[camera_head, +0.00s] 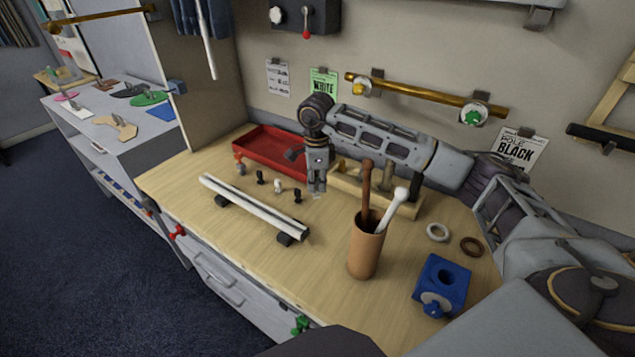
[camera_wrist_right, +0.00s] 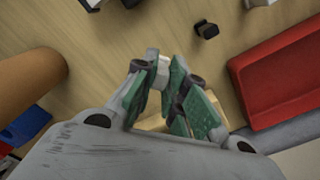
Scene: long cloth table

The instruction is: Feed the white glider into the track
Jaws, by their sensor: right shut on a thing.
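The track (camera_head: 255,207) is a long pale rail on two dark supports, lying across the left part of the table. A small white glider (camera_head: 278,186) stands behind it, between two black gliders (camera_head: 260,177) (camera_head: 297,196). My right gripper (camera_head: 317,190) points down, right of these gliders and apart from the track. It is shut on a small pale piece, which shows between the fingertips in the right wrist view (camera_wrist_right: 163,68). The fingers hide most of this piece, so I cannot tell its full shape. My left gripper is not in view.
A red tray (camera_head: 267,151) and a wooden rack (camera_head: 345,188) stand behind. A brown cup (camera_head: 365,250) with two tools stands right of the track. A blue block (camera_head: 441,285) and two rings (camera_head: 437,232) (camera_head: 471,247) lie farther right. The table between track and cup is clear.

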